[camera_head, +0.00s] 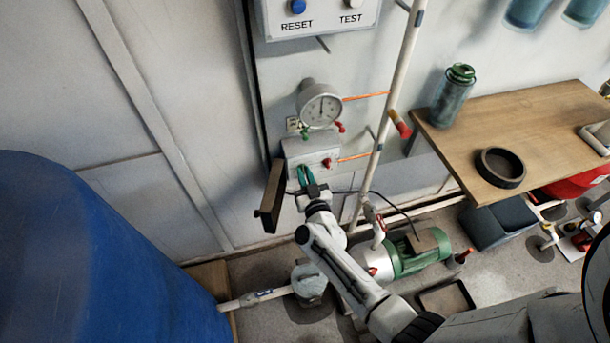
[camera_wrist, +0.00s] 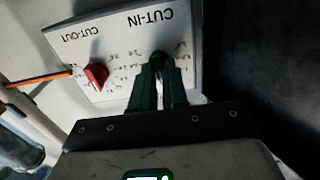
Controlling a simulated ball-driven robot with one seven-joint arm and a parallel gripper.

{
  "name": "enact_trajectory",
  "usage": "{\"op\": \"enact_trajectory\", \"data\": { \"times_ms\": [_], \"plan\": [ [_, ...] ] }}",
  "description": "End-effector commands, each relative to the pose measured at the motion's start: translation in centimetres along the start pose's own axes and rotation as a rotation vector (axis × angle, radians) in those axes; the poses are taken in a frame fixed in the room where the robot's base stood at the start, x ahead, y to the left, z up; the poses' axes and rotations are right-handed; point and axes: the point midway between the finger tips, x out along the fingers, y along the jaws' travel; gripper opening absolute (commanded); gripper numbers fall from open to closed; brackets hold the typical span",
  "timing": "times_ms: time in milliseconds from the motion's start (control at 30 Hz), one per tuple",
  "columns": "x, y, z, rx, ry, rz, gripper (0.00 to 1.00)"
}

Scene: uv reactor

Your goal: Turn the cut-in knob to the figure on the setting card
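The grey switch box (camera_head: 300,150) is on the wall below a round gauge. Its white face (camera_wrist: 115,25) shows upside down in the wrist view, with the words CUT-IN and CUT-OUT over dial figures too blurred to read. My gripper (camera_wrist: 158,72) is at the CUT-IN dial, its green fingers close together on either side of a dark rounded knob (camera_wrist: 158,57). The fingers hide most of that knob and its pointer. In the head view my gripper (camera_head: 305,175) reaches the box's lower left. I cannot make out a setting card with a readable figure.
The red cut-out knob (camera_wrist: 96,74) is close beside the fingers. A dark open door or panel (camera_head: 271,195) stands just left of my gripper. A gauge (camera_head: 319,105), orange tubes and a white pipe (camera_head: 395,85) are near. A green pump motor (camera_head: 420,252) is below.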

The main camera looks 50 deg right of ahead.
Motion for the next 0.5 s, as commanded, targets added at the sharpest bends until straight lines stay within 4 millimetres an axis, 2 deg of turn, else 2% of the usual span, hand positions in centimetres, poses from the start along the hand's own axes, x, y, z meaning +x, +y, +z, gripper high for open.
{"op": "enact_trajectory", "data": {
  "times_ms": [33, 133, 500],
  "plan": [
    [-0.01, 0.0, 0.0, 0.0, 0.0, 0.0, 0.08],
    [-0.01, 0.0, 0.0, 0.0, 0.0, 0.0, 0.0],
    [-0.02, -0.03, 0.0, 0.008, 0.0, 0.0, 0.0]
  ]
}}
